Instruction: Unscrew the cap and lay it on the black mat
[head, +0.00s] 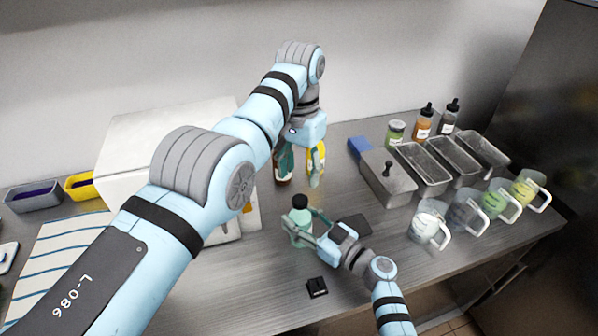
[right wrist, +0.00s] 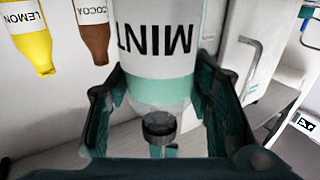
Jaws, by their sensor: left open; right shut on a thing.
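The mint bottle (head: 300,223) stands upright on the counter with its black cap (head: 300,201) on top. In the right wrist view its upside-down MINT label (right wrist: 155,40) and the cap (right wrist: 159,126) show. My right gripper (head: 302,236) is shut around the bottle's body. My left gripper (head: 300,178) is open and empty, above and behind the cap, apart from it. The black mat (head: 358,222) lies on the counter right of the bottle, partly hidden by my right gripper.
Lemon (right wrist: 30,45) and cocoa (right wrist: 93,40) bottles stand behind my left gripper. Steel pans (head: 424,168) and several handled jugs (head: 428,229) fill the right side. A white machine (head: 150,125) is at the left. A small black block (head: 317,287) lies near the front.

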